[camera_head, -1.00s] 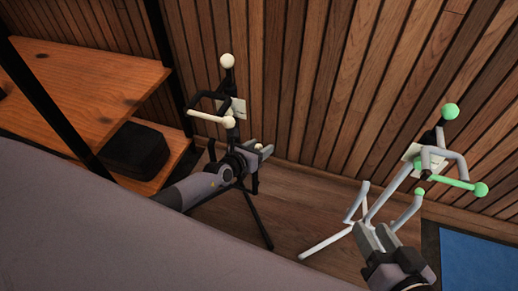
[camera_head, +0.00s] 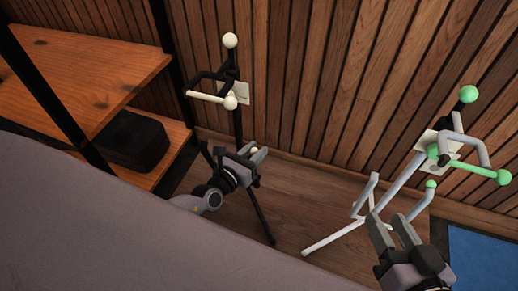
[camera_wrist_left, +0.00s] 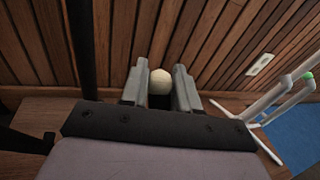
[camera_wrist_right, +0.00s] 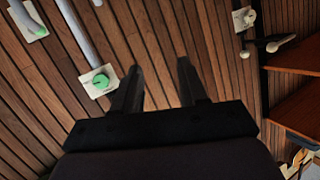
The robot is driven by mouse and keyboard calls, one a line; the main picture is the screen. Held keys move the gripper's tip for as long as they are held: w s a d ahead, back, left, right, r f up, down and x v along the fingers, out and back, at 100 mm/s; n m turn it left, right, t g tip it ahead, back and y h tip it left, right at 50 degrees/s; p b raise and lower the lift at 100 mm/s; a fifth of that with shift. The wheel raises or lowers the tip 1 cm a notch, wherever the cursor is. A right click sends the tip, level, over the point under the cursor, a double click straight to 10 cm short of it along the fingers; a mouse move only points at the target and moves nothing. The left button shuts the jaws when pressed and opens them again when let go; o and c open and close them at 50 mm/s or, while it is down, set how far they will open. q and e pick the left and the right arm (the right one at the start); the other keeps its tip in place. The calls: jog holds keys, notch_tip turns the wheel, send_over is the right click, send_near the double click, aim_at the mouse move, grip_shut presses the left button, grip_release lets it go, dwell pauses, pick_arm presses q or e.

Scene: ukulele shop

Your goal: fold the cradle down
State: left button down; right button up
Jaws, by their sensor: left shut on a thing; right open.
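A black stand (camera_head: 237,125) with cream ball tips stands by the wall, left of centre in the head view. Its upper yoke (camera_head: 208,87) juts out high up. My left gripper (camera_head: 254,161) is at its lower cradle arm and shut on a cream ball tip (camera_wrist_left: 160,82), which shows between the fingers in the left wrist view. The gripper hides much of this lower arm. A white stand (camera_head: 340,236) with green ball tips is on the right. My right gripper (camera_head: 392,228) is open and empty in front of it; I cannot tell whether they touch.
A wooden shelf (camera_head: 85,65) with a black frame is at the left, with a dark case (camera_head: 133,140) on its lower board. The slatted wall (camera_head: 320,90) is close behind both stands. A blue mat (camera_head: 485,262) lies at the right. Bare floor shows between the stands.

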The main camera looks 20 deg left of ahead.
pick_arm(q)
jog(key=s+b, duration=0.1)
jog(key=s+f+t+b, duration=0.1)
jog(key=s, duration=0.1)
jog(key=shift+m, duration=0.3)
jog(key=shift+s+t+h, duration=0.3)
jog(key=shift+s+t, duration=0.3)
jog(key=shift+s, duration=0.15)
pick_arm(e)
jog(key=shift+s+d+n+t+h, duration=0.25)
jog(key=shift+d+t, duration=0.15)
jog(key=shift+d, duration=0.1)
jog(key=shift+s+d+n+t+h, duration=0.15)
jog(key=shift+d+n+t, duration=0.1)
jog(key=shift+d+t, duration=0.2)
pick_arm(q)
jog(key=c, duration=0.9)
grip_release()
jog(key=shift+s, duration=0.1)
pick_arm(e)
jog(key=shift+s, duration=0.1)
